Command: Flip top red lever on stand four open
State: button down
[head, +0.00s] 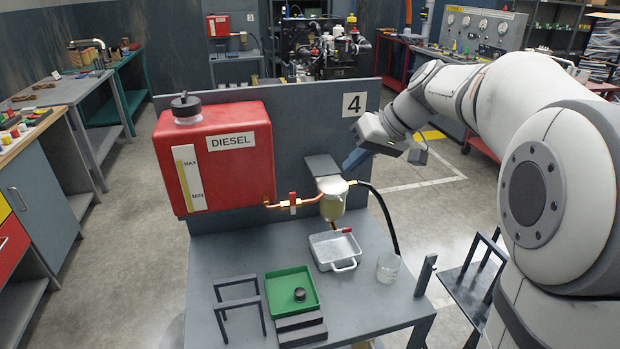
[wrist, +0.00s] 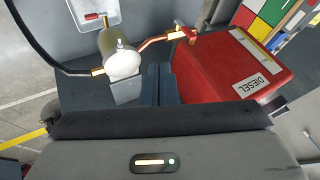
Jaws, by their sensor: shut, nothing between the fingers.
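Stand four's panel carries a number 4 plate (head: 355,104). A red diesel tank (head: 215,155) feeds a copper pipe (head: 313,201) to a fuel filter (head: 332,205). The top red lever (head: 293,203) sits on this pipe and stands upright, across the pipe; it also shows in the wrist view (wrist: 188,33). A second red lever (head: 345,230) is below the filter. My gripper (head: 350,166) is shut and empty, close to the filter's grey bracket (head: 322,166), to the right of the top lever. Its blue-grey fingers (wrist: 165,70) point toward the panel in the wrist view.
A green tray (head: 268,292) and a grey rack (head: 240,303) stand at the bench front. A black hose (head: 386,212) curves down on the right.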

jog(key=shift+w, duration=0.1)
jog(key=p, duration=0.2)
send_near(292, 202)
jog(key=w+d+f, duration=0.2)
jog(key=w+f, duration=0.2)
jog(key=a, duration=0.2)
jog(key=s+a, duration=0.1)
jog(key=a, duration=0.1)
jog(key=shift+f+p, duration=0.4)
jog(key=shift+s+d, duration=0.1)
jog(key=shift+d, duration=0.05)
jog(key=shift+r, duration=0.15)
jog(key=shift+h, duration=0.3)
